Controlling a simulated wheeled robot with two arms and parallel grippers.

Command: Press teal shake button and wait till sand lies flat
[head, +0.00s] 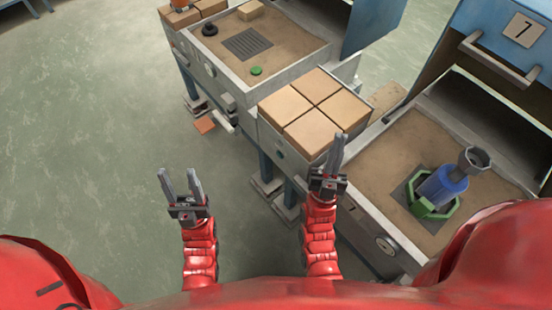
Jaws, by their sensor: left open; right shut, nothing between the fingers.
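I cannot make out a teal button for certain. The near right station has a bed of brown sand (385,160) that looks uneven. A blue cylinder (446,184) with a grey flared top (474,160) stands in a green holder (427,208) on that bed. A round fitting (385,246) is on the station's front side. My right gripper (334,155) is shut and empty, left of this station and in front of the block tray. My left gripper (178,172) is open and empty over the floor, further left.
A tray of tan blocks (314,132) stands between the two stations. The far station (285,63) bears a grate (247,43), a black ring (209,29) and a green disc (256,71). A raised blue lid marked 7 (500,40) is at right. Floor at left is clear.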

